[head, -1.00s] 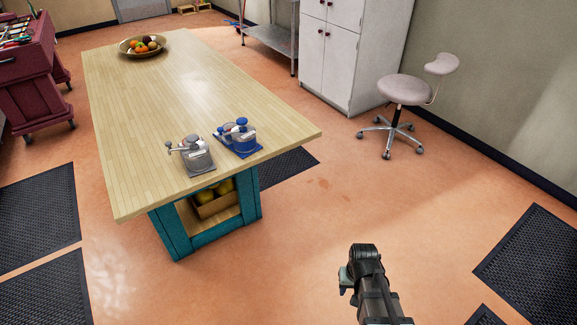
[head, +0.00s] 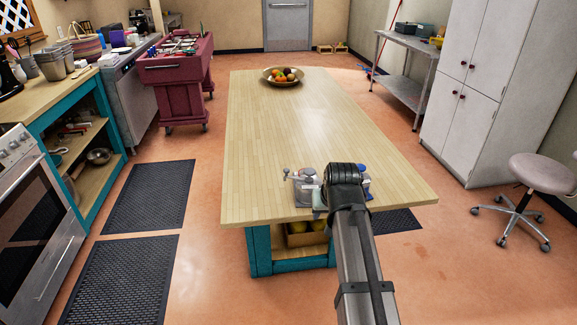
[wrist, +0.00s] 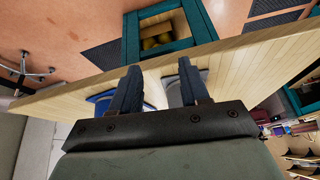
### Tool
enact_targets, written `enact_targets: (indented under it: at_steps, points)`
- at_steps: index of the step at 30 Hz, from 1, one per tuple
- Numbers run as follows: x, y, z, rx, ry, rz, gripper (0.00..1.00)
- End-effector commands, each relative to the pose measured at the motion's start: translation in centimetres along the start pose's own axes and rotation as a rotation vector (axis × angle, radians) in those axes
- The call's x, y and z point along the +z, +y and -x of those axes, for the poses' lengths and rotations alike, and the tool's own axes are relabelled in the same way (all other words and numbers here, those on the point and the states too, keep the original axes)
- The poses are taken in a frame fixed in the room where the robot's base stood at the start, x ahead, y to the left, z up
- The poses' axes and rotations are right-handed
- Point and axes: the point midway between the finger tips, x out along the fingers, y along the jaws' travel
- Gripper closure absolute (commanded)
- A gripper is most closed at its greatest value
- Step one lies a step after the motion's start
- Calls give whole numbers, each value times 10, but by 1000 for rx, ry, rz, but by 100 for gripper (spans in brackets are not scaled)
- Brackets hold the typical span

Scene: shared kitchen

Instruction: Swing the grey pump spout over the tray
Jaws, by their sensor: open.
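The grey pump (head: 305,188) sits on its grey tray near the front edge of the wooden table in the head view. Its small spout (head: 290,174) points left. My arm's end covers its right side. A blue pump (head: 364,181) stands just right of it, mostly hidden behind my arm. In the wrist view my gripper (wrist: 158,82) is open, with two dark fingers apart and nothing held. Beyond the fingers, parts of the grey base (wrist: 173,92) and the blue base (wrist: 100,103) show. The spout cannot be made out there.
The wooden table (head: 290,125) is mostly clear, with a fruit bowl (head: 283,82) at its far end. A box of yellow fruit (head: 305,238) is on the shelf below. A stool (head: 540,172) stands at right, and a red cart (head: 175,85) at far left.

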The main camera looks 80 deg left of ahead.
Motion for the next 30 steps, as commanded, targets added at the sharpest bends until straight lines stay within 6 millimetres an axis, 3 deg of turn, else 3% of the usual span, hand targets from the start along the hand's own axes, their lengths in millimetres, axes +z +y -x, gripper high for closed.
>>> enact_targets:
  at_steps: [1, 6, 13, 15, 20, 25, 30]
  points:
    - [-24, -18, 17, -12, 20, 23, 55]
    - [-78, -60, 71, -43, 72, 86, 55]
    - [-142, -76, 134, -68, 105, 138, 55]
    - [-160, -79, 143, -76, 91, 163, 55]
    - [-174, -84, 139, -100, 26, 228, 55]
    - [-158, -86, 139, -126, -51, 333, 55]
    - [-156, -87, 135, -128, -58, 376, 55]
